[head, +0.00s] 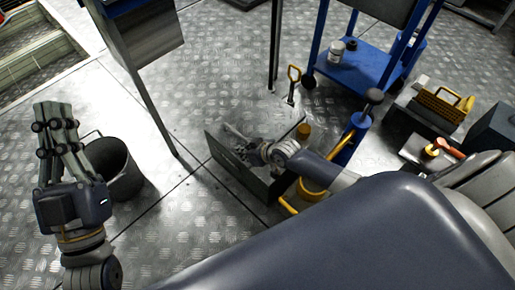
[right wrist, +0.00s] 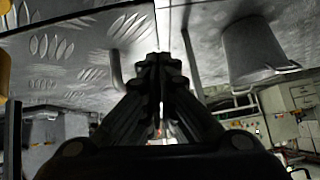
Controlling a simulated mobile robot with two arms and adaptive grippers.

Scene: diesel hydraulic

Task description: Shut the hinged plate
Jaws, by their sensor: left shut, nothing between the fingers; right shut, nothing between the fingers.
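A dark flat panel (head: 238,168) stands on edge on the metal floor in the middle of the head view, meeting another dark side at its near corner. It may be the hinged plate; I cannot make out a hinge. My right gripper (head: 234,132) is shut and empty, just behind the panel's top edge; I cannot tell whether it touches. In the right wrist view its fingers (right wrist: 160,68) are together, with nothing between them. My left gripper (head: 55,112) is shut and empty at the left, in front of a dark bucket. My right arm hides the area right of the panel.
The dark bucket (head: 118,170) stands at the left and also shows in the right wrist view (right wrist: 254,50). A grey box on legs (head: 142,42) is behind.

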